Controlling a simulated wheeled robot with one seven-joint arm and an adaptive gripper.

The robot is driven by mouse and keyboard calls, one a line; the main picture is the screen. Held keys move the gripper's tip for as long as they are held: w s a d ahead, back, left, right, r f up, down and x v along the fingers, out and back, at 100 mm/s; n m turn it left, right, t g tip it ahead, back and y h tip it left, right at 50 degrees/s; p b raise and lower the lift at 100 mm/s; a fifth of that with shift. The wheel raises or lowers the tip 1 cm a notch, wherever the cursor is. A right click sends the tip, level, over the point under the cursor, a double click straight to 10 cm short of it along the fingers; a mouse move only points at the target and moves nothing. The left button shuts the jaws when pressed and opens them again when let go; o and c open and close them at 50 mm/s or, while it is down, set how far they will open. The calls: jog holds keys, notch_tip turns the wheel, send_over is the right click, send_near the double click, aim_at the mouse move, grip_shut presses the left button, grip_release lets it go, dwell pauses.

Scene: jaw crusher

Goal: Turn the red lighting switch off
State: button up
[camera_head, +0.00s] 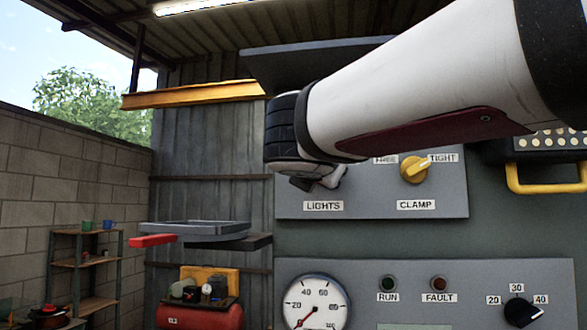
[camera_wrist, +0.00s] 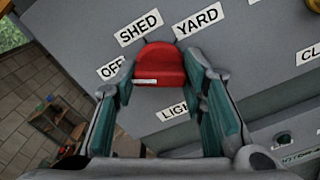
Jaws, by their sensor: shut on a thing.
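The red lighting switch (camera_wrist: 161,63) is a rounded red knob on the grey panel in the wrist view, with a small white mark on it. The labels OFF (camera_wrist: 110,69), SHED (camera_wrist: 139,29) and YARD (camera_wrist: 198,21) stand around it. I cannot tell clearly which label the knob points at. My gripper (camera_wrist: 158,75) has its two green-lined fingers on either side of the knob, shut on it. In the head view my gripper (camera_head: 318,180) is at the panel just above the LIGHTS label (camera_head: 323,206) and hides the switch.
A yellow CLAMP knob (camera_head: 414,170) sits right of my gripper on the same panel (camera_head: 365,195). Below are a gauge (camera_head: 316,304), RUN and FAULT lamps and a black dial (camera_head: 521,311). A grey tray (camera_head: 196,229) with a red handle is at the left.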

jog(key=shift+f, duration=0.2)
jog(key=o, duration=1.2)
jog(key=shift+c, duration=0.2)
jog(key=shift+r, duration=0.1)
jog(key=s+a, duration=0.2)
jog(key=s, duration=1)
jog(key=shift+a, duration=0.4)
jog(key=shift+s, duration=0.1)
